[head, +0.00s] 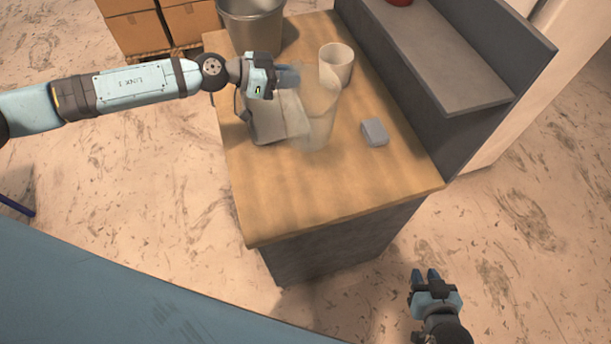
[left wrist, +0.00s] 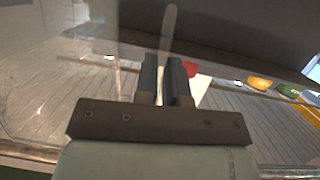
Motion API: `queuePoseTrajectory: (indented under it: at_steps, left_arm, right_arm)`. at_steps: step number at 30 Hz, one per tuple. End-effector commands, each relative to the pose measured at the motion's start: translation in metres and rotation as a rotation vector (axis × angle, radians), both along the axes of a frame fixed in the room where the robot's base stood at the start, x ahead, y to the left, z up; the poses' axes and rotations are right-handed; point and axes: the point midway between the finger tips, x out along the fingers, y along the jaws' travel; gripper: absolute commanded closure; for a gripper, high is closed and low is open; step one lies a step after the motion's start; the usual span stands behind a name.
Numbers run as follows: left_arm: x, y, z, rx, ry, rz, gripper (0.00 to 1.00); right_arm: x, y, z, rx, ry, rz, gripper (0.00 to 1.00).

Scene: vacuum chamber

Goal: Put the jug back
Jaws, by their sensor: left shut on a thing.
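The clear jug (head: 320,112) is at the counter's left-middle part in the head view. My left gripper (head: 290,77) is at its upper left side, shut on it. In the left wrist view the two fingers (left wrist: 166,80) are close together, with a pale see-through strip, likely the jug's handle (left wrist: 169,30), in line with them. I cannot tell whether the jug's base touches the counter. My right gripper (head: 427,276) is empty, with a gap between its fingers, low in front of the counter.
A grey raised shelf (head: 440,65) borders the right side. The counter's front is clear.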

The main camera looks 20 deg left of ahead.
Motion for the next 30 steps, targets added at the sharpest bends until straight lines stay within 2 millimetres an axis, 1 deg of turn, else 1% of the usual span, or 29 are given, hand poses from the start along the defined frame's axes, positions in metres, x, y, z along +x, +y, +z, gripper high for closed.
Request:
queuePoseTrajectory:
  at_steps: [2,5,12,15,18,21,26,29,30]
  left_arm:
    - [0.001,0.003,-0.006,-0.002,0.002,-0.002,1.00]
    - [0.001,0.002,-0.024,-0.003,0.005,-0.005,1.00]
    - [0.000,0.002,-0.089,-0.005,0.007,-0.004,1.00]
    - [0.000,0.002,-0.115,-0.006,0.006,-0.003,1.00]
    - [0.001,0.002,-0.136,-0.005,0.004,-0.002,1.00]
    - [0.001,0.002,-0.150,-0.004,0.003,-0.004,1.00]
    - [0.001,0.002,-0.159,-0.003,0.000,-0.005,1.00]
    - [0.001,0.002,-0.169,-0.003,0.002,-0.004,1.00]
    - [0.001,0.003,-0.175,-0.003,0.002,-0.003,1.00]
  right_arm:
    - [0.000,0.000,-0.002,0.000,-0.001,0.000,0.72]
    - [0.000,0.000,-0.007,0.001,-0.002,0.001,0.72]
    - [0.000,0.003,-0.024,0.005,0.002,0.006,0.72]
    - [0.001,0.004,-0.029,0.007,0.003,0.007,0.72]
    - [0.002,0.005,-0.031,0.007,0.001,0.009,0.72]
    - [0.003,0.006,-0.032,0.009,-0.001,0.011,0.72]
    - [0.003,0.006,-0.032,0.010,-0.002,0.013,0.72]
    - [0.003,0.007,-0.034,0.010,-0.003,0.014,0.72]
    - [0.003,0.007,-0.035,0.010,-0.003,0.014,0.72]
